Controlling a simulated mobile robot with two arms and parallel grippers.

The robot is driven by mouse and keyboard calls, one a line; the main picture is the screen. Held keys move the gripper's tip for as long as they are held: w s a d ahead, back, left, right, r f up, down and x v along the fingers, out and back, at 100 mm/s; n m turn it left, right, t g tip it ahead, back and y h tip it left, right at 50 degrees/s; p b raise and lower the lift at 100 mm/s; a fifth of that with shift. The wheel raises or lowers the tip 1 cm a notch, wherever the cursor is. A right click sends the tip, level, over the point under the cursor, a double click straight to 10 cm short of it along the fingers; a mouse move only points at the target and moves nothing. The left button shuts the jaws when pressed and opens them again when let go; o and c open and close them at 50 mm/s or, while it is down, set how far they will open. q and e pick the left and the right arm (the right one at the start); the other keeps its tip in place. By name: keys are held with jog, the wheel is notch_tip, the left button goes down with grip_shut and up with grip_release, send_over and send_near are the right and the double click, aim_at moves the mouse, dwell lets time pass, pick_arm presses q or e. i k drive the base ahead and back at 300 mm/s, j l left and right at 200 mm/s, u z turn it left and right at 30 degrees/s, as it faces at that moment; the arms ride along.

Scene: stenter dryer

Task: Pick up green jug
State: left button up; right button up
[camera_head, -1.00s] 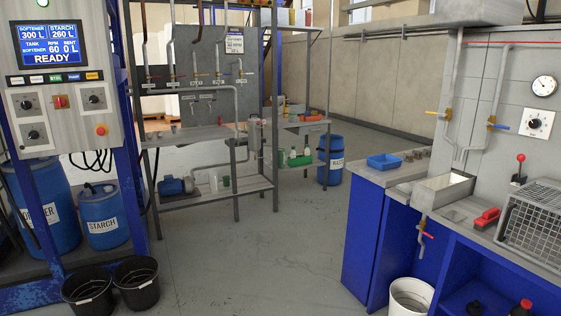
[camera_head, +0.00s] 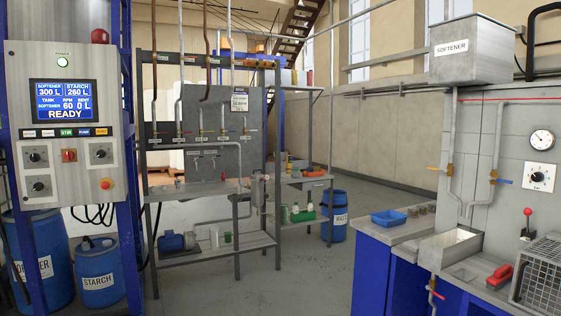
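A small green vessel (camera_head: 228,238) stands on the lower shelf (camera_head: 190,256) of the metal rack in the middle of the view. It may be the green jug, but it is too small to make out a handle or spout. A pale, clear-looking container (camera_head: 214,237) stands just to its left. Neither of my grippers shows in the head view.
A blue motor pump (camera_head: 177,243) sits on the same shelf. A green crate (camera_head: 304,215) with bottles and a blue drum (camera_head: 334,216) stand behind right. The control panel (camera_head: 63,130) is left, the blue counter (camera_head: 376,268) right. Open floor lies between.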

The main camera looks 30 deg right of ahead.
aim_at(284, 207)
jog(key=i+l+z, duration=0.25)
jog(key=i+l, duration=0.15)
jog(key=i+l+z, duration=0.5)
jog(key=i, duration=0.35)
jog(key=i+l+z, duration=0.2)
jog(key=i, duration=0.25)
jog(key=i+u, duration=0.4)
jog(key=i, duration=0.3)
jog(key=i+l+u, duration=0.1)
jog(key=i+u, duration=0.3)
jog(key=i, duration=0.35)
jog(key=i+z, duration=0.2)
jog(key=i, duration=0.35)
jog(key=i+j+z, duration=0.2)
jog(key=i, duration=0.35)
jog(key=i+z, duration=0.2)
jog(key=i, duration=0.3)
jog(key=i+j+z, duration=0.2)
jog(key=i, duration=0.35)
jog(key=i+l+z, duration=0.1)
jog(key=i+z, duration=0.3)
jog(key=i, duration=0.2)
jog(key=i+z, duration=0.35)
jog(key=i, duration=0.25)
jog(key=i+l+u, duration=0.95)
